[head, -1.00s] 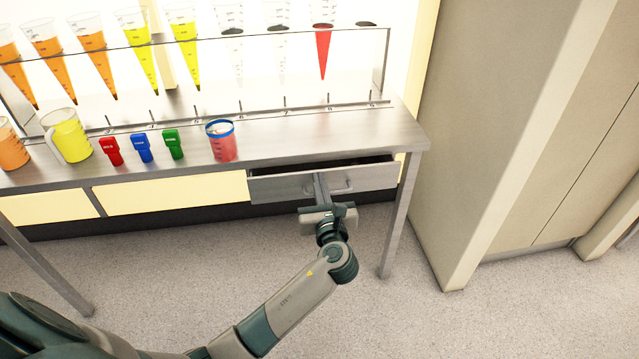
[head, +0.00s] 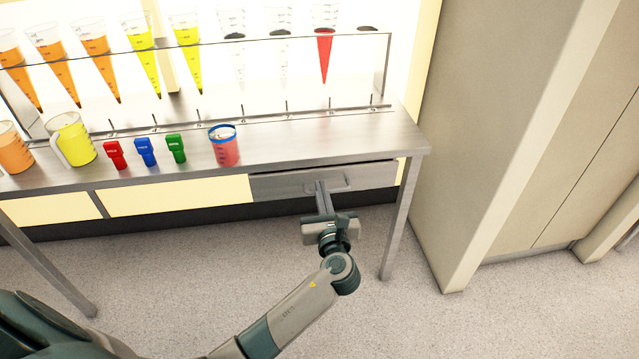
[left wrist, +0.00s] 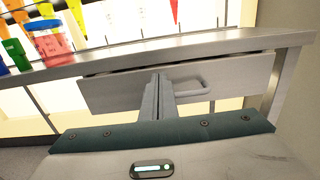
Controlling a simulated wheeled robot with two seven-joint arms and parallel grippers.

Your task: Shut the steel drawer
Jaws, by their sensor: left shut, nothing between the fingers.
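The steel drawer (head: 375,177) is under the right end of the steel table. Its front sits close under the table edge, with only a thin dark gap along its top; the inside is hidden. The drawer also shows in the left wrist view (left wrist: 235,78), with its bar handle (left wrist: 190,91). My left gripper (head: 321,184) is shut and empty. Its fingertips are at the drawer front, overlapping the left part of the handle in the left wrist view (left wrist: 158,80); they appear to touch the front. My right gripper is not in view.
The steel table (head: 300,150) carries a red beaker with a blue rim (head: 224,150), red, blue and green tags, and yellow (head: 72,140) and orange containers. A rack of cones stands behind. A table leg (head: 398,225) is right of my gripper. The floor in front is clear.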

